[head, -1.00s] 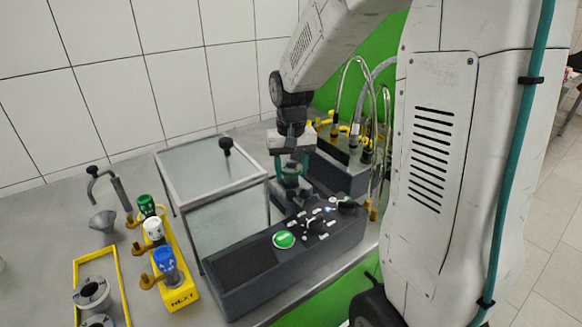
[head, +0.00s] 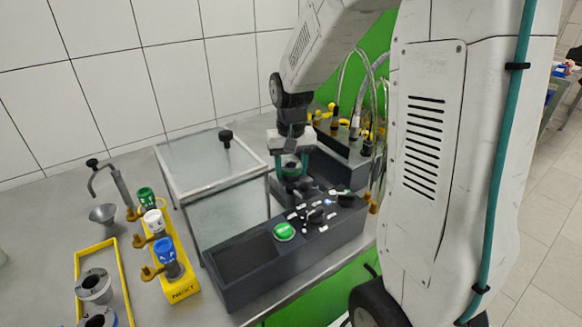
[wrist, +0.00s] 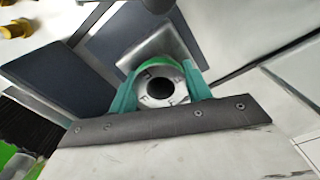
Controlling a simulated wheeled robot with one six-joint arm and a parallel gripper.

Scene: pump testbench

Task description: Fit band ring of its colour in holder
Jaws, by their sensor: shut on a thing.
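My gripper (wrist: 160,72) is shut on a grey flanged ring with a green band (wrist: 148,97). In the wrist view the ring's face and dark centre hole lie between the two teal fingers. In the head view my gripper (head: 291,168) is low behind the dark control box, and the ring is mostly hidden by the fingers. A grey square block (wrist: 172,38) shows right behind the ring in the wrist view; I cannot tell whether the ring touches it. Two more grey rings, one (head: 94,286) above a blue-banded one (head: 98,318), lie in a yellow frame (head: 80,265).
A control box (head: 240,262) with a green button (head: 284,231) stands at the front edge. A glass-sided case (head: 195,165) is left of my gripper. A yellow rack (head: 184,290) holds green, white and blue capped parts. Hoses (head: 338,95) rise from a unit behind.

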